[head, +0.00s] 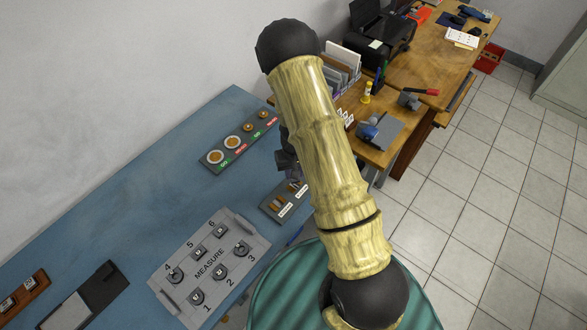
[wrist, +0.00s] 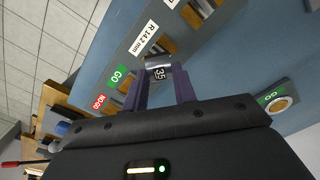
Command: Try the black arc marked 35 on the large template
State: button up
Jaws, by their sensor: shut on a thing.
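My gripper (wrist: 161,84) is shut on the black arc marked 35 (wrist: 158,72), held between its purple fingertips with the number facing the wrist camera. In the head view my arm hides most of the gripper, and the arc cannot be seen there. The template panel (head: 268,207) is grey with copper-coloured pieces and white labels. In the wrist view the panel (wrist: 122,62) lies just beyond the arc, with one label reading R 14.2 mm (wrist: 144,38). The other label is unreadable, so I cannot tell which template is large. Contact between arc and panel cannot be told.
A grey MEASURE tray (head: 177,300) with numbered places and several dark parts is at the front. A GO/NO-GO panel with round gauges (head: 208,165) lies behind it. A dark case (head: 100,290) and brown block (head: 22,298) are left. Blue bench (head: 130,195) between is clear.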

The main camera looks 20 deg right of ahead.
jog(key=shift+r+m+p, duration=0.55)
jog(key=shift+m+p, duration=0.6)
jog(key=shift+m, duration=0.05)
jog(key=m+p, duration=0.1)
jog(key=m, duration=0.1)
jog(key=r+m+p, duration=0.1)
jog(key=m+p, duration=0.1)
jog(key=shift+m+p, duration=0.85)
jog(key=shift+m, duration=0.05)
jog(key=shift+s+f+m+p, duration=0.1)
jog(key=shift+m+p, duration=0.4)
jog(key=shift+m, duration=0.6)
jog(key=shift+f, duration=0.15)
jog(key=shift+f+b, duration=0.15)
jog(key=shift+b, duration=0.15)
jog(key=shift+f+b, duration=2.35)
jog(key=shift+f, duration=0.3)
